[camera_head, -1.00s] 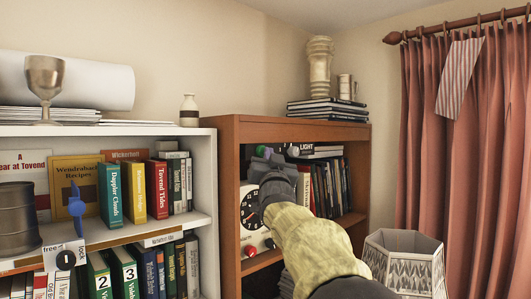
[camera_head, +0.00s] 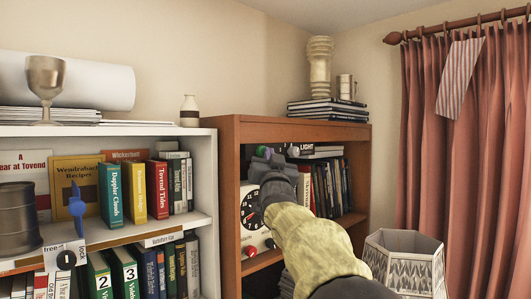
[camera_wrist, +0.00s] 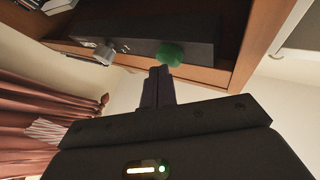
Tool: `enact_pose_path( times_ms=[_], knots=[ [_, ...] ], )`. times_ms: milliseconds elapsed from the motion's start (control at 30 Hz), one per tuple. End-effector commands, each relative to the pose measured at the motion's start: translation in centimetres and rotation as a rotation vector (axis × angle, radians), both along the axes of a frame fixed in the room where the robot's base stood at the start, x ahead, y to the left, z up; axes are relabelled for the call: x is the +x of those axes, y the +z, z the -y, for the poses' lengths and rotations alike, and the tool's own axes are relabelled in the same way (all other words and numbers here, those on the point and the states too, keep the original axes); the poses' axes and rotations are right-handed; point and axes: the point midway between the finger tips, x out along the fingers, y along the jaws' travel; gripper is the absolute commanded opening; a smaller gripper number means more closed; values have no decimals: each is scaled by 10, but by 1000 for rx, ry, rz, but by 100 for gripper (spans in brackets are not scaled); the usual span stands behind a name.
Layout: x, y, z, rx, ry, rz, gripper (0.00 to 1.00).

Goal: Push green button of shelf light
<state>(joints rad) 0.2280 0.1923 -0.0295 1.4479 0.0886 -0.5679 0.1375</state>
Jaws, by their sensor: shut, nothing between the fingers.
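The shelf light is a dark panel (camera_wrist: 135,32) under the top board of the brown bookcase. Its round green button (camera_wrist: 174,53) shows in the wrist view, with a pale grey knob (camera_wrist: 104,54) to its left. In the head view the green button (camera_head: 261,150) is a small patch just above my gripper (camera_head: 265,158). In the wrist view my gripper (camera_wrist: 160,71) is shut and empty, its tips right by the button's lower left edge. I cannot tell whether they touch it. Part of the panel is hidden behind my gripper in the head view.
The brown bookcase side (camera_head: 229,205) stands close left of my gripper. A clock-like dial (camera_head: 250,207), a red knob (camera_head: 250,251) and books (camera_head: 327,188) are below and right. A white bookcase (camera_head: 208,190) is left; a patterned hexagonal container (camera_head: 404,264) is lower right.

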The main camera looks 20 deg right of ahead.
Motion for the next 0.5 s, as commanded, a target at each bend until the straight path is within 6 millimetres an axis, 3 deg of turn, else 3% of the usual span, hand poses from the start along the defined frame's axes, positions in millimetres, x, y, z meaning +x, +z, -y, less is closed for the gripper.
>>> enact_pose_path(
  times_ms=[500],
  knots=[
    [9,0,-4,0,1,-2,0]
  ],
)
